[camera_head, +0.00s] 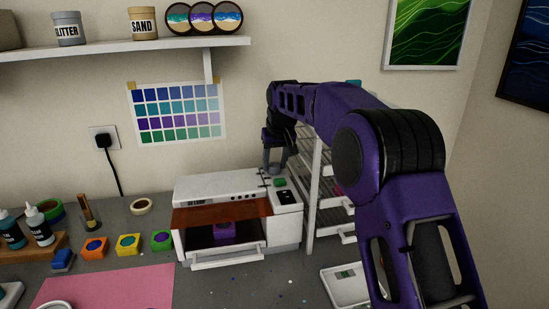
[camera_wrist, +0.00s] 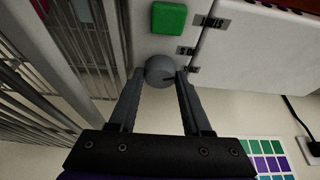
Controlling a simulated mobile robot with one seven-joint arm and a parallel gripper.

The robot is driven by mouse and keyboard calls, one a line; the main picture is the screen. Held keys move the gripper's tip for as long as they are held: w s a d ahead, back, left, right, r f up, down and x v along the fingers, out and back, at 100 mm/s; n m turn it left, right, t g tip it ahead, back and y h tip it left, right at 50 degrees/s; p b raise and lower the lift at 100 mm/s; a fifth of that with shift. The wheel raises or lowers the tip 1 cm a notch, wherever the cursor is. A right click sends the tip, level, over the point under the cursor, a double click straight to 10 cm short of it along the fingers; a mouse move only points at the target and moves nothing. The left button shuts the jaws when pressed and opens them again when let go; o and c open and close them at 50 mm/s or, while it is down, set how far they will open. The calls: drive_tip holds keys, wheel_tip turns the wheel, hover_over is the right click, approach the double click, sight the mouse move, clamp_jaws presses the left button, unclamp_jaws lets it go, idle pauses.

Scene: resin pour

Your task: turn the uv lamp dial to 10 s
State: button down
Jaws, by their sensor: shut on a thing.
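The UV lamp (camera_head: 222,186) is a white box with an orange shield (camera_head: 220,213) at its front and a purple mould (camera_head: 223,231) inside. On its top right, a round grey dial (camera_wrist: 158,68) with a dark pointer mark sits between a green button (camera_wrist: 169,18) and the lamp's rear edge. Small dark labels (camera_wrist: 187,50) lie beside the dial; their print is too small to read surely. My gripper (camera_wrist: 160,75) is shut on the dial, one finger on each side. In the head view my gripper (camera_head: 274,168) reaches down at the lamp's back right and hides the dial.
A white wire rack (camera_head: 314,190) stands close to the lamp's right. A small scale (camera_head: 345,287) lies in front of the rack. Coloured moulds (camera_head: 129,244), bottles (camera_head: 39,226) and a pink mat (camera_head: 105,290) are on the left. A shelf (camera_head: 120,48) hangs above.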

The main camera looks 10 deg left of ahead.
drive_tip(key=shift+n+y+p, duration=0.3)
drive_tip(key=shift+n+p, duration=0.05)
drive_tip(key=shift+n, duration=0.25)
drive_tip(key=shift+c, duration=1.8)
unclamp_jaws()
